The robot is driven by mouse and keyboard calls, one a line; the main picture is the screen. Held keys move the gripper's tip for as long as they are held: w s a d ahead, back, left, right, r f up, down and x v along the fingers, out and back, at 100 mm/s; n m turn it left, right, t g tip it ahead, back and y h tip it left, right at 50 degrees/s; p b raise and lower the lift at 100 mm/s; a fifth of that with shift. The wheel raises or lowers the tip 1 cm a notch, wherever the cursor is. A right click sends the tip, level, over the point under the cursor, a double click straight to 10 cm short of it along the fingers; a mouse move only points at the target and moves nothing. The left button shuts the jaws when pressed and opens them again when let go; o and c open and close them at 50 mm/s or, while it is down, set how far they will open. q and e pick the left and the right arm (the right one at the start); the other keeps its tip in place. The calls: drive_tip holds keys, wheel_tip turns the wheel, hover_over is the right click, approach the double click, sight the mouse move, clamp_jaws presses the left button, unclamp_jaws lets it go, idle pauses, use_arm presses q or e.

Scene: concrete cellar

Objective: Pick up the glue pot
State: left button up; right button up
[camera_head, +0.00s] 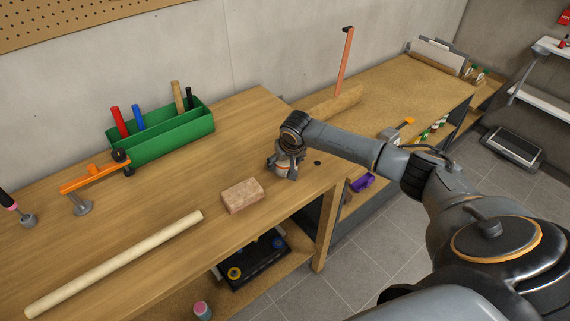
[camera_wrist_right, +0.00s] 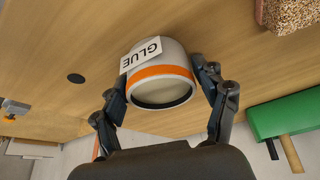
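The glue pot (camera_wrist_right: 164,72) is a pale round pot with an orange band, a dark-rimmed mouth and a white "GLUE" label. It stands on the wooden workbench (camera_head: 150,265). In the head view it is mostly hidden under my right wrist. My right gripper (camera_head: 284,168) points down over it near the bench's right end. In the right wrist view the fingers of my right gripper (camera_wrist_right: 160,78) are on both sides of the pot, close to its wall. A narrow gap seems to show at the rim, so they look open around it. My left gripper is out of view.
A reddish-brown block (camera_head: 242,196) lies just left of the gripper. A green tool box (camera_head: 165,143) stands behind, with an orange clamp (camera_head: 92,177) to its left. A pale wooden rod (camera_head: 115,263) lies in front. A dark round spot (camera_head: 317,163) marks the bench.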

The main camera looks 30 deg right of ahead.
drive_tip(key=c, duration=0.9)
drive_tip(key=shift+o, duration=0.2)
drive_tip(key=shift+r, duration=0.1)
